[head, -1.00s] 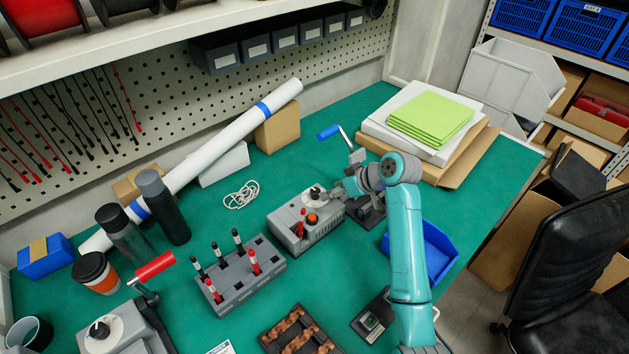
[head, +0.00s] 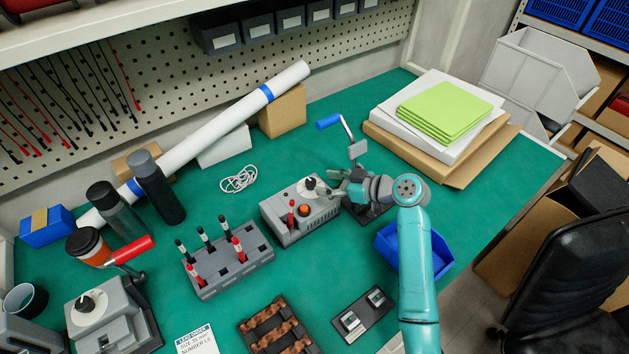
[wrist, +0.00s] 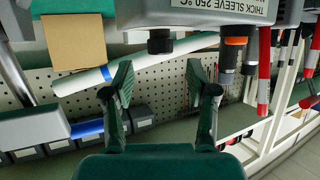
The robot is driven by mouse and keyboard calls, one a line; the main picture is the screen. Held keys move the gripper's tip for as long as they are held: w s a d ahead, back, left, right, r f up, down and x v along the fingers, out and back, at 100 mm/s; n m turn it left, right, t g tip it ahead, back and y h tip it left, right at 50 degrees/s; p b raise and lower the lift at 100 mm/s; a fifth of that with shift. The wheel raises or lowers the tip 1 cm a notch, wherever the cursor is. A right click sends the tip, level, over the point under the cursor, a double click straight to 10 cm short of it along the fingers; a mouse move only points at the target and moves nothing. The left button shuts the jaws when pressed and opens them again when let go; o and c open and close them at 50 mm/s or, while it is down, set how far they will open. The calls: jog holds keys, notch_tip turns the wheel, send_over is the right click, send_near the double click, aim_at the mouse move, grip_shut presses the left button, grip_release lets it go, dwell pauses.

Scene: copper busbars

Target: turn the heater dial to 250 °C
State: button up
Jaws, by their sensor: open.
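The heater is a grey box (head: 300,212) on the green bench, with a black dial (head: 310,183) on a white plate, an orange button (head: 303,210) and a red lever (head: 291,220). My gripper (head: 336,188) is just right of the dial, near its height. In the wrist view, which is upside down, the open fingers (wrist: 160,88) have nothing between them. A black knob, apparently the dial (wrist: 160,42), lies ahead and centred between them. A label above it reads "THICK SLEEVE 250 °C". The dial's setting is too small to read.
A crank with a blue handle (head: 329,122) stands behind my gripper. A blue bin (head: 400,250) is beside my arm. A rack of red and black tools (head: 229,265) is left of the heater. Cardboard and green sheets (head: 445,108) are stacked at back right.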

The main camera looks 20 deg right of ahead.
aim_at(312, 181)
jog(key=shift+x, duration=2.45)
grip_shut()
